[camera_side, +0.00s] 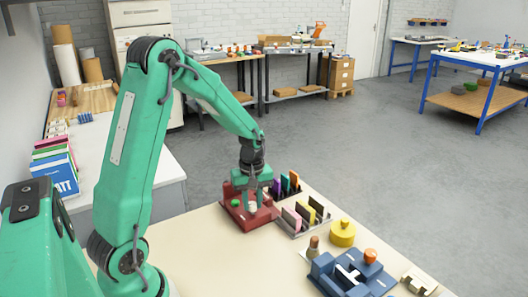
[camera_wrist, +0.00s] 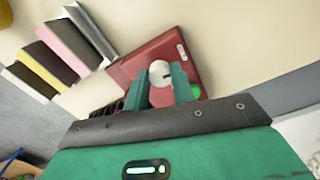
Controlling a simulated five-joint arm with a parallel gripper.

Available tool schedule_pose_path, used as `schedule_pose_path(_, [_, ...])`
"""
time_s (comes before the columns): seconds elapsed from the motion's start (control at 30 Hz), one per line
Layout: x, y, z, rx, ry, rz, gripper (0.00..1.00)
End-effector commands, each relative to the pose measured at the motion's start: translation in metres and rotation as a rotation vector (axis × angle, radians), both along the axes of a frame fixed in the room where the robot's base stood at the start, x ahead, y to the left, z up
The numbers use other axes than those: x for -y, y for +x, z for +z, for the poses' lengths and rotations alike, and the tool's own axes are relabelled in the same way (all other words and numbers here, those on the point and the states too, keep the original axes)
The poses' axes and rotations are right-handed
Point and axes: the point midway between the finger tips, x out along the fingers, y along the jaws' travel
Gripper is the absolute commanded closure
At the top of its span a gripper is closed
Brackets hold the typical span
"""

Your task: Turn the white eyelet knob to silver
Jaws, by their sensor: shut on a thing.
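The white eyelet knob (camera_wrist: 159,70) sits on a red base (camera_wrist: 138,63), with a small dark mark near its right side in the wrist view. My gripper (camera_wrist: 162,80) is shut on the knob, with one green finger on each side of it. In the side view, my gripper (camera_side: 252,203) points down over the red base (camera_side: 246,221), and the white knob (camera_side: 252,208) shows below it. A pale silvery plate (camera_wrist: 181,51) lies near the base's edge. A green piece (camera_side: 235,203) is on the base; the fingers partly hide green in the wrist view.
A rack of coloured slabs (camera_side: 305,214) stands close right of the base. Beyond it are a yellow round piece (camera_side: 342,234) and a blue fixture (camera_side: 350,274). The bench top (camera_side: 190,240) left of the base is clear.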

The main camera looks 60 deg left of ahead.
Motion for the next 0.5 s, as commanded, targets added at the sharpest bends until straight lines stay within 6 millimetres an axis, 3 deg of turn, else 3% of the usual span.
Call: schedule_pose_path(0.5, [-0.0002,0.0005,0.0008,0.008,-0.001,-0.434,0.98])
